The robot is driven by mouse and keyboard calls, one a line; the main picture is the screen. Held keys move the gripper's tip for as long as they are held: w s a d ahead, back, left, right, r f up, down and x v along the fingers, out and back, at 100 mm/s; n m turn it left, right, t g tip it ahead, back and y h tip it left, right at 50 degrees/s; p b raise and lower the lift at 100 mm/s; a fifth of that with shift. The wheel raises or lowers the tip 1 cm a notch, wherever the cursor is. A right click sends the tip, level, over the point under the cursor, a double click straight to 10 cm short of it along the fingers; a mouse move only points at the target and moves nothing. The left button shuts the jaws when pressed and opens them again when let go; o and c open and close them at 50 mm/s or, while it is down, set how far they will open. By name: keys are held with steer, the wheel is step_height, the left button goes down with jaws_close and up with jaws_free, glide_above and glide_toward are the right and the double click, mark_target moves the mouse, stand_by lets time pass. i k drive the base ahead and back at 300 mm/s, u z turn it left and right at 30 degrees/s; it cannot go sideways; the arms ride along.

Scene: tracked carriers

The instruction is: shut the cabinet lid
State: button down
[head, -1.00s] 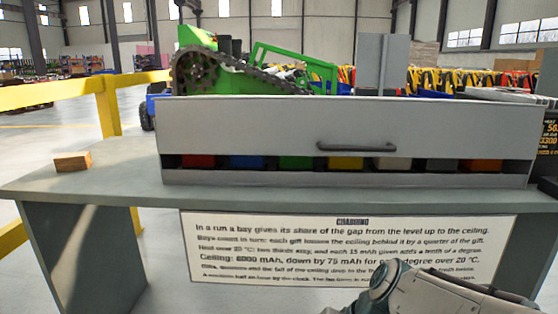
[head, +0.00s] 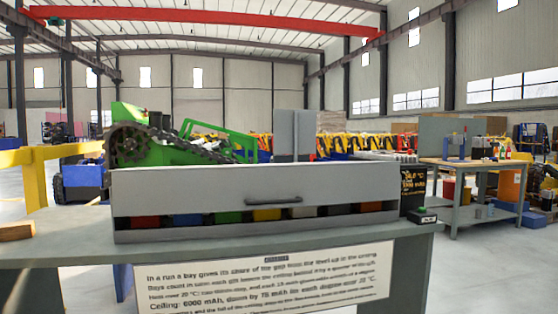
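The grey cabinet (head: 150,236) stands on a grey workbench in the middle of the head view. Its lid (head: 200,187) is a wide grey front panel with a dark bar handle (head: 274,200). The lid hangs over most of the front. A gap runs below its lower edge, and the tops of several coloured blocks show there, among them a red one (head: 145,221) and a green one (head: 228,217). My gripper is not in view.
The workbench (head: 60,250) carries a wooden block (head: 16,231) at left and a black display box (head: 413,189) right of the cabinet. A printed sign (head: 265,275) hangs on its front. A green tracked machine (head: 150,145) stands behind. Another bench (head: 480,166) is at right, with open floor before it.

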mark_target(151, 191)
steer(key=z, duration=0.25)
steer(key=k, duration=0.25)
steer(key=u, duration=1.2)
steer(key=i, duration=1.2)
steer(key=z, duration=0.1)
